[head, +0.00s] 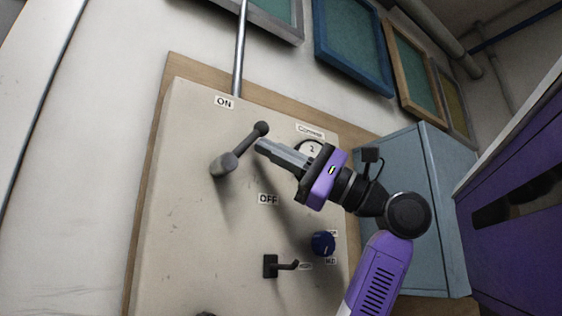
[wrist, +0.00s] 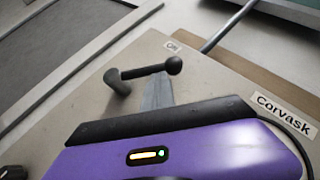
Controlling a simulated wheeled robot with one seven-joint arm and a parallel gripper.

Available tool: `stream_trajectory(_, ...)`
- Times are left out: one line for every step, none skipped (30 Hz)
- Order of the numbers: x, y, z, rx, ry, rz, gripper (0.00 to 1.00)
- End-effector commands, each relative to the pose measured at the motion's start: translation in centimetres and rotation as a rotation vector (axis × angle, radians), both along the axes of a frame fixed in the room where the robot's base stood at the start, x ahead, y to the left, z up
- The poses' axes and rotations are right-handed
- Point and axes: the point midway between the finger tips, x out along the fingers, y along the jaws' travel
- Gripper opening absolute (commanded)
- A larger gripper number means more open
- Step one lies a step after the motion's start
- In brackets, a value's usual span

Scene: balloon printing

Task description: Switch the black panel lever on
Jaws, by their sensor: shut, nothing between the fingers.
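A dark grey lever (head: 243,142) with a round knob sticks out from a beige panel (head: 190,125). Its arm slants up and right from the thick pivot, between the ON label (head: 224,102) above and the OFF label (head: 268,199) below. In the wrist view the lever (wrist: 148,71) crosses just beyond my fingertips. My gripper (head: 262,147) is shut and empty, its tip just below the knob and close to the lever arm. I cannot tell whether they touch. The shut fingers also show in the wrist view (wrist: 158,90).
A round gauge (head: 311,148) is partly behind my gripper. A grey-blue cabinet (head: 440,200) stands to the right. A metal pipe (head: 240,50) runs above the panel.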

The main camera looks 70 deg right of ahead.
Motion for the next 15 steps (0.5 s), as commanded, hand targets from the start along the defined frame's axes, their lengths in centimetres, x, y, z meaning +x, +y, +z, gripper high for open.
stream_trajectory(0.0,0.4,0.2,-0.007,0.004,0.000,0.00)
stream_trajectory(0.1,0.5,0.3,-0.011,0.006,0.000,0.00)
stream_trajectory(0.1,0.7,0.4,-0.012,0.008,0.000,0.00)
stream_trajectory(0.1,0.7,0.5,-0.012,0.008,0.000,0.00)
stream_trajectory(0.2,0.8,0.6,-0.012,0.008,0.000,0.00)
stream_trajectory(0.2,0.9,0.7,-0.011,0.008,0.001,0.00)
stream_trajectory(0.2,0.9,0.8,-0.011,0.008,0.001,0.00)
stream_trajectory(0.3,0.9,1.0,-0.011,0.008,0.001,0.00)
stream_trajectory(0.3,1.0,1.1,-0.011,0.007,0.000,0.00)
stream_trajectory(0.4,1.1,1.3,-0.012,0.007,0.000,0.00)
stream_trajectory(0.4,1.2,1.4,-0.012,0.007,0.000,0.00)
stream_trajectory(0.5,1.3,1.6,-0.011,0.006,-0.001,0.00)
stream_trajectory(0.5,1.4,1.7,-0.012,0.005,0.000,0.00)
stream_trajectory(0.6,1.5,1.9,-0.012,0.005,0.000,0.00)
stream_trajectory(0.7,1.7,2.1,-0.012,0.005,0.001,0.00)
